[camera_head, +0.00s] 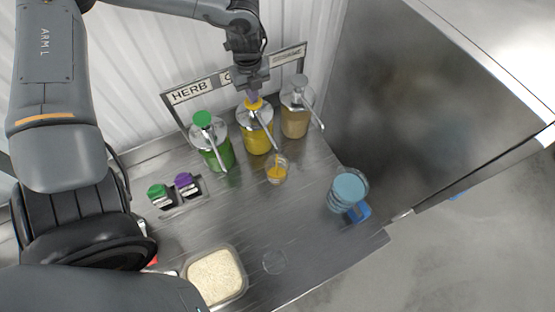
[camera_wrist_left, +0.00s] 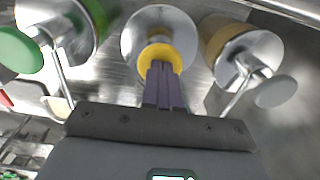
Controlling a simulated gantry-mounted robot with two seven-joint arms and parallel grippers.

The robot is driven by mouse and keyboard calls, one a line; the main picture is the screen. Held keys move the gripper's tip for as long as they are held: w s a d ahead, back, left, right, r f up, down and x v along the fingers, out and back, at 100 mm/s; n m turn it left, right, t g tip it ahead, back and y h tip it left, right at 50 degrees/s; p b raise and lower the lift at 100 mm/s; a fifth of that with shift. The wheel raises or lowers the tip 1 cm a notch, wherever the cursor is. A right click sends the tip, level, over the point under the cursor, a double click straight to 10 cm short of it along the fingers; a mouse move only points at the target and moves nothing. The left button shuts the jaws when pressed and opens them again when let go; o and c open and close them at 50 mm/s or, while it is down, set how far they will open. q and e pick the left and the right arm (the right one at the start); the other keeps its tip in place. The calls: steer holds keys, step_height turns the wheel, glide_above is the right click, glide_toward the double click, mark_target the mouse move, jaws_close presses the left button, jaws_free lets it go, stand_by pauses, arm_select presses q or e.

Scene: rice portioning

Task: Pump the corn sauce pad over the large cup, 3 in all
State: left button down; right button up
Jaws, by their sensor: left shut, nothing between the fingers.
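The yellow corn sauce bottle (camera_head: 257,138) stands in the middle of a row of three pump bottles. My left gripper (camera_head: 254,96) is shut and empty, with its purple fingertips on or just above the yellow pump pad (camera_head: 255,104). The left wrist view shows the closed fingers (camera_wrist_left: 161,75) against the yellow pad (camera_wrist_left: 160,56); firm contact is hard to tell. A clear cup (camera_head: 284,176) stands under the nozzle with orange-yellow sauce in it. Another clear cup (camera_head: 274,262) stands near the front. My right gripper is not in view.
The green bottle (camera_head: 218,156) is left of the corn bottle and the tan bottle (camera_head: 296,122) right of it. Blue stacked cups (camera_head: 348,190) stand at the right edge. A rice tub (camera_head: 244,290) is at the front. Green and purple-topped items (camera_head: 187,182) sit left. The counter's middle is mostly clear.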

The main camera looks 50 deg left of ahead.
arm_select(q)
steer(key=shift+f, duration=0.35)
steer(key=shift+r, duration=0.2)
steer(key=shift+r+p, duration=0.3)
steer(key=shift+r, duration=0.1)
steer(key=shift+r+p, duration=0.65)
steer(key=shift+r, duration=0.75)
steer(key=shift+f, duration=0.3)
steer(key=shift+f+b, duration=1.75)
steer(key=shift+b, duration=0.2)
steer(key=shift+r, duration=0.15)
